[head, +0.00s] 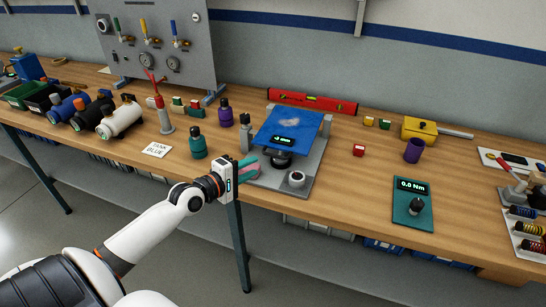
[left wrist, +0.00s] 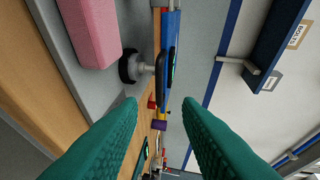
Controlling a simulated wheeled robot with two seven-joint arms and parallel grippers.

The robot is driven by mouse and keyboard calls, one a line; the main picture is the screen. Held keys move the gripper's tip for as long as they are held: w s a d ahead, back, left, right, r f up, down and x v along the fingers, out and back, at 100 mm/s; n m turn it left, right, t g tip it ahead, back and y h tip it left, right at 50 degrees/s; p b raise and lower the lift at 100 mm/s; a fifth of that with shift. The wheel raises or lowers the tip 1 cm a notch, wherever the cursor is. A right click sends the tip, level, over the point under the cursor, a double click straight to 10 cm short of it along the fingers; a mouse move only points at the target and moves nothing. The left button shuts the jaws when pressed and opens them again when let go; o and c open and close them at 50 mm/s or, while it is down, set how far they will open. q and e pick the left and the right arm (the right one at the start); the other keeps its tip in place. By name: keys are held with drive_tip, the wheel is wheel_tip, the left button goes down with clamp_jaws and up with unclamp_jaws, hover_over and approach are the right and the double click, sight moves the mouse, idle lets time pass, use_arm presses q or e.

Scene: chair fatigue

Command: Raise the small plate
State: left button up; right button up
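A small blue plate (head: 288,130) with a pale smudge sits on a grey stand (head: 318,160) on the bench. A black dial with a lit display (head: 283,140) is at its front edge, and a dark round knob (head: 296,177) is on the base below. The plate shows edge-on there (left wrist: 171,40), beyond the fingertips, with the pink block (left wrist: 88,30) at upper left. My right gripper is not in view.
A red level (head: 312,101) lies behind the stand. Teal (head: 198,143) and purple (head: 225,112) bottles stand left of it. A purple cup (head: 414,150) and a teal torque meter (head: 412,203) are to the right. Bare wood lies between the stand and meter.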

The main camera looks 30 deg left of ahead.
sight(273, 156)
use_arm(q)
drive_tip(key=x, duration=0.9)
clamp_jaws()
